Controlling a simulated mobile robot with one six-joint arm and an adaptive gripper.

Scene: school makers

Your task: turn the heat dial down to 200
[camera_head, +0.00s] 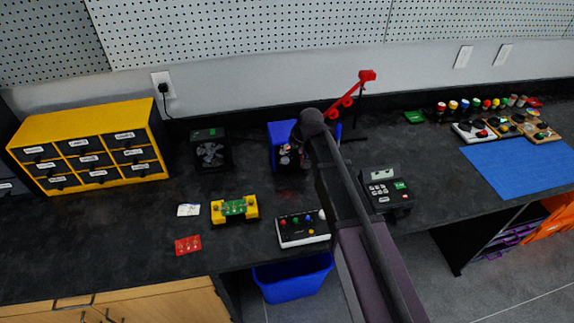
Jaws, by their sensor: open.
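My arm reaches up from the lower right and ends at this unit. My gripper (291,157) is small and dark in front of the unit's face, and looks open with nothing held. Whether it touches the unit cannot be told.
A red jointed arm (352,92) rises behind the unit. A black fan device (210,150) stands left of it, and a black keypad device (386,189) right. A white button box (302,229) and yellow board holder (234,209) lie nearer the front edge.

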